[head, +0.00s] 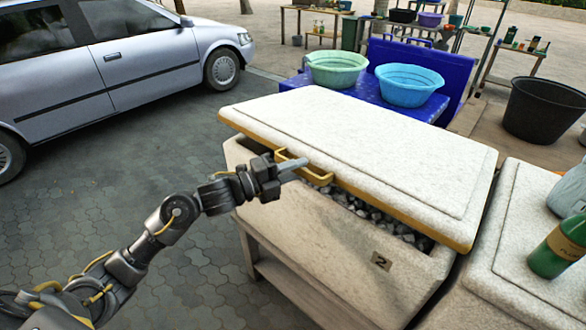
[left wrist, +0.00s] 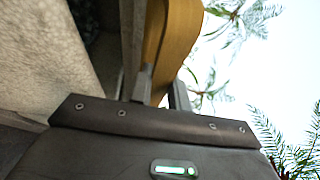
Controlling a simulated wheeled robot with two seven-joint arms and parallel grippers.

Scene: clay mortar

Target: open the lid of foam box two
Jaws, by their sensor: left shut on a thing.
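Foam box two (head: 330,240) is a speckled white box with a "2" tag on its front, standing on a low wooden stand. Its lid (head: 370,150) is a white slab with a yellow lower edge. The lid's front edge is raised a little, and a dark gap shows grey lumpy contents (head: 385,220). My left gripper (head: 298,163) is shut on the yellow handle (head: 318,177) at the lid's front edge. In the left wrist view the fingers (left wrist: 160,92) are around the yellow handle (left wrist: 170,40). My right gripper is not in view.
Another white foam box (head: 520,250) stands close on the right with a green bottle (head: 560,248) on it. Behind the lid, green (head: 337,69) and blue (head: 408,84) basins sit on a blue table (head: 365,95). A car (head: 110,65) stands at left; paving between is clear.

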